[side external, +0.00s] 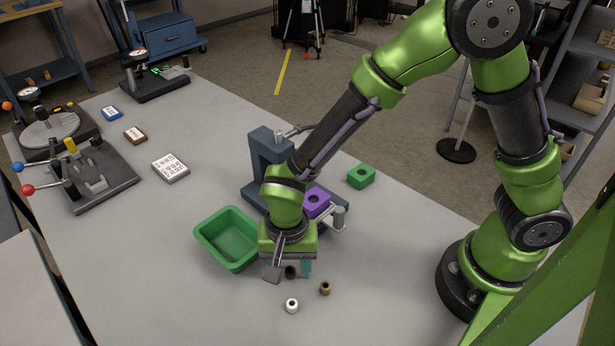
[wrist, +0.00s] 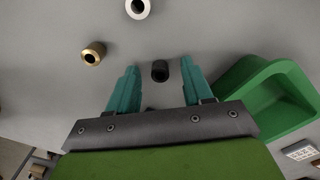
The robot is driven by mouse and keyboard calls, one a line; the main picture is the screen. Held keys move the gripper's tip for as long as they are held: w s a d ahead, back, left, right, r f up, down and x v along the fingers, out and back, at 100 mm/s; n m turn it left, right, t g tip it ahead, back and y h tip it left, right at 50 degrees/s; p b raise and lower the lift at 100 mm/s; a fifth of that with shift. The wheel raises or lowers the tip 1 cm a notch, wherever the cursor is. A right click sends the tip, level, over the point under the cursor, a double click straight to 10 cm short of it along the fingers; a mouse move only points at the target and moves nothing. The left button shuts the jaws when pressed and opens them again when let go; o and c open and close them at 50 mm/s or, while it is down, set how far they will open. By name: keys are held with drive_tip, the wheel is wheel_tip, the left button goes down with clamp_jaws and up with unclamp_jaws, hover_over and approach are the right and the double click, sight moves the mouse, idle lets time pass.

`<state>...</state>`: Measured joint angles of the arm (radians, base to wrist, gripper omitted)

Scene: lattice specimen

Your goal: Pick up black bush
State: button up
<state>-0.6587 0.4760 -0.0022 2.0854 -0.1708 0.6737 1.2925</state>
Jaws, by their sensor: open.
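The black bush (side external: 290,272) is a small dark cylinder standing on the grey table. My gripper (side external: 289,270) is open and low over the table, pointing down. In the wrist view my gripper (wrist: 160,78) shows its fingers spread with nothing held. Clear grey table shows between each finger and the bush. In the side view the gripper partly surrounds the bush, and its exact height is hard to tell.
A white bush (side external: 292,305) and a brass bush (side external: 325,288) stand close in front. A green bin (side external: 212,243) stands just left of my gripper. A purple block (side external: 316,201) sits at a dark fixture (side external: 262,160) behind; a green block (side external: 361,176) is further right.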

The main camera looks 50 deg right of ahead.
clamp_jaws()
drive_tip(key=shift+r, duration=0.1)
